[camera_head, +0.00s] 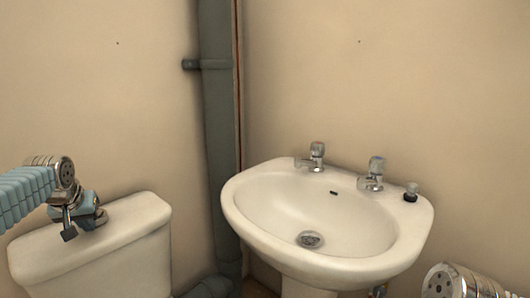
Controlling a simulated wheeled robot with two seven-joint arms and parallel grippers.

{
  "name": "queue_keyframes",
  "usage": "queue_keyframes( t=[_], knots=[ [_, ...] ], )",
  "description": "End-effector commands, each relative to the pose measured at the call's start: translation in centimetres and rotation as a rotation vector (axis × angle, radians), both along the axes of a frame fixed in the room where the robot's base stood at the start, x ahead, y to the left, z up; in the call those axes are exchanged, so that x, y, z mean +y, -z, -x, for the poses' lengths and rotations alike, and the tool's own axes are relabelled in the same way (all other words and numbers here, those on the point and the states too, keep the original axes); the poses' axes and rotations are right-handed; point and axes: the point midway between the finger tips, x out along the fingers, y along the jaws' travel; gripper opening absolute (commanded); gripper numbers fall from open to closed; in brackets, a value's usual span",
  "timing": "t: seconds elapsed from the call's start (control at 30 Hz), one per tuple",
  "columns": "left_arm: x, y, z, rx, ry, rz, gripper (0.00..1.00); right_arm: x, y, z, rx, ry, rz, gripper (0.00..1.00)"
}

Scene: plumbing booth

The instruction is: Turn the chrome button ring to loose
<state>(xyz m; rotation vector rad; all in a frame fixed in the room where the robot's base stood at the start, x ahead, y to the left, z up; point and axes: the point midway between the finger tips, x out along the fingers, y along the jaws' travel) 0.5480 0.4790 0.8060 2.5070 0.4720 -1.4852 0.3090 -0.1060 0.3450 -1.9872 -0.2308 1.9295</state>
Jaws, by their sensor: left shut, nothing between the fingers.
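The white toilet cistern (120,240) stands at the lower left, its lid (140,210) facing up. My left gripper (83,226) is over the left part of the lid, pointing down. Its fingers are shut with nothing between them. I cannot tell whether the gripper touches the lid. My right gripper is not in view; only a chrome part of my own arm shows at the bottom right.
A white basin (258,222) with two chrome taps (317,156) (375,174) stands right of the cistern. A small black and chrome piece (411,192) sits on its right rim. A grey pipe (219,130) runs down the corner between them. The wall above is bare.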

Motion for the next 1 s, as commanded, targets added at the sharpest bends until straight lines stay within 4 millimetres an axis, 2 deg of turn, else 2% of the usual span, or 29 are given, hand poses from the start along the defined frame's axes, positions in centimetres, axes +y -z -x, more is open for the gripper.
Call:
queue_keyframes(
  t=[0.2,0.4,0.47,0.7,1.0],
  knots=[
    [-0.3,0.0,0.7,0.001,0.000,0.000,0.00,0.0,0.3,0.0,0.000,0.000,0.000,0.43],
    [-0.3,-2.9,0.6,0.000,0.001,0.000,0.00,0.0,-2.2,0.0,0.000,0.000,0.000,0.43],
    [-0.3,-3.0,0.6,-0.003,0.001,-0.002,0.00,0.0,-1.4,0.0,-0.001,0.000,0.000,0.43],
    [-0.3,-5.7,0.6,-0.001,0.001,-0.001,0.00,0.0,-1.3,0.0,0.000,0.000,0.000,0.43],
    [-0.3,-6.0,0.7,0.001,0.000,0.000,0.00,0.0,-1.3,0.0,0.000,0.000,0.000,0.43]
  ],
)
